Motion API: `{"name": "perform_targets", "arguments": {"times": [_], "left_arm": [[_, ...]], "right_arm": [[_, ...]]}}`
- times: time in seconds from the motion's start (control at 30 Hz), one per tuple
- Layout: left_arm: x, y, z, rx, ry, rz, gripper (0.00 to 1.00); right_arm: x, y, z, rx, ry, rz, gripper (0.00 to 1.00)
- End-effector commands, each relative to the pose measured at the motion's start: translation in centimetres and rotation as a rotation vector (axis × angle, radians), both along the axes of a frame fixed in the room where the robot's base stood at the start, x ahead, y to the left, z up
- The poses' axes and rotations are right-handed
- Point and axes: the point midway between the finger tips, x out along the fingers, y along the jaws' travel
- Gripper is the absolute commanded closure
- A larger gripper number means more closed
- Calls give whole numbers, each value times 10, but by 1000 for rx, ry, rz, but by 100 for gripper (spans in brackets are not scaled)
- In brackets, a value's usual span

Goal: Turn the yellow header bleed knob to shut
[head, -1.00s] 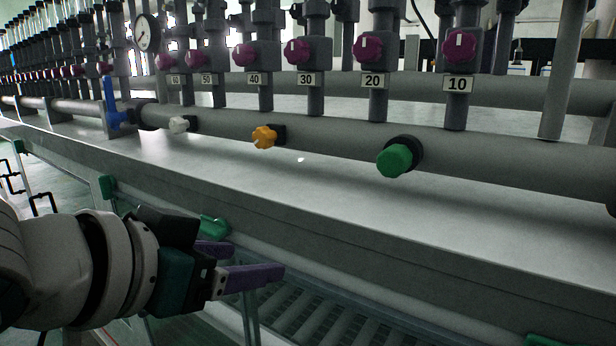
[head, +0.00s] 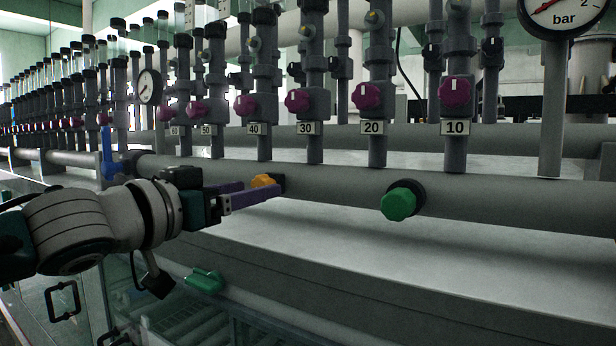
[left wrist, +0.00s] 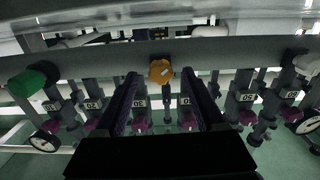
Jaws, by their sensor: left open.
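The yellow bleed knob (head: 265,180) sits on the front of the grey horizontal header pipe, partly hidden in the head view by my left gripper's fingers. In the left wrist view the yellow knob (left wrist: 160,71) shows whole, with a small pale mark on its face. My left gripper (head: 262,190) is open, its purple fingers pointing at the knob. In the left wrist view the left gripper (left wrist: 160,76) has one finger on each side of the knob, with visible gaps. I cannot tell whether the tips reach past its face. My right gripper is not in view.
A green knob (head: 398,203) is on the same pipe to the right; a white knob (left wrist: 307,63) shows in the wrist view. Purple valve knobs with number plates stand above. A blue lever (head: 107,150) and gauge (head: 149,87) are at left. The grey ledge (head: 400,260) below is clear.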

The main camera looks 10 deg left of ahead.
Motion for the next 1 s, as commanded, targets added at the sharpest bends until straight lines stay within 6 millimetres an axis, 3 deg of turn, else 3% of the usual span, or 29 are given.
{"name": "perform_targets", "arguments": {"times": [0.2,0.6,1.0], "left_arm": [[17,-5,0,-1,0,2,29],[21,-7,-1,-1,1,1,29],[20,-7,-1,-1,1,1,74]], "right_arm": [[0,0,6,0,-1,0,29],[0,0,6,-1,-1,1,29],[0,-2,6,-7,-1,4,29]]}}
